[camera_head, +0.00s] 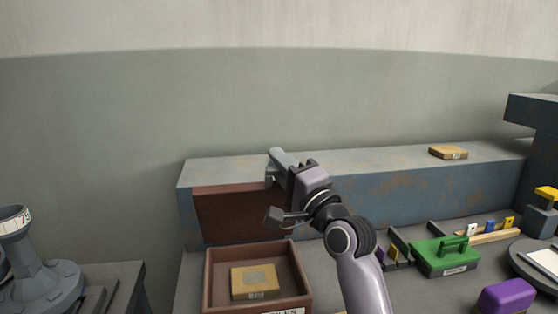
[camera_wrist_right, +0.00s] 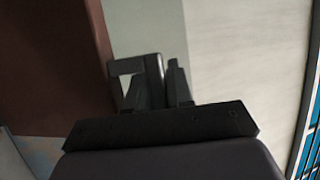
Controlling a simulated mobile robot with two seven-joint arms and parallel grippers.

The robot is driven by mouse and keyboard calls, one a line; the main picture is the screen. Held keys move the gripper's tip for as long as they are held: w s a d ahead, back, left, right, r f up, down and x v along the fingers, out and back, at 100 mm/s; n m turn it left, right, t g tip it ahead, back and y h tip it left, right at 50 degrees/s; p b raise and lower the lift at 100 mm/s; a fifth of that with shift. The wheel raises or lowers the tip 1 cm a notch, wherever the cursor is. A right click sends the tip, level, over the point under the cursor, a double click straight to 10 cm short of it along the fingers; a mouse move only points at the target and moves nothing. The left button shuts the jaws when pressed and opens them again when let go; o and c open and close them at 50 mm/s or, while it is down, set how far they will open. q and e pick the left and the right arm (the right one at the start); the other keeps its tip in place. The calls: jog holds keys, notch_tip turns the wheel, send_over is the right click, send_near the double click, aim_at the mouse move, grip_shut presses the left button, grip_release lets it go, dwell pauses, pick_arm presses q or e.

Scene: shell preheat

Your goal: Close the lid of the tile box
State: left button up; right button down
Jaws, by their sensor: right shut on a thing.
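The tile box (camera_head: 211,279) is an open brown box at the bottom middle of the head view, with a partly hidden label on its front. Its red-brown lid (camera_head: 228,214) stands raised behind it, close to upright, in front of the blue-grey ledge. My right gripper (camera_head: 275,178) is at the lid's upper right edge and is shut on it. In the right wrist view the fingers (camera_wrist_right: 162,72) are close together, with the brown lid (camera_wrist_right: 50,70) filling the left side. The exact grip is partly hidden. My left gripper is not in view.
A yellow tile (camera_head: 254,281) lies in the box. Another yellow block (camera_head: 448,153) lies on the blue-grey ledge (camera_head: 400,185). Right of my arm are a green toolbox (camera_head: 446,258) and a purple block (camera_head: 506,296). A grey round-based device (camera_head: 38,270) stands at far left.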

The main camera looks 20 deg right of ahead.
jog(key=shift+r, duration=0.1)
jog(key=c, duration=1.1)
grip_release()
jog(key=shift+s, duration=0.1)
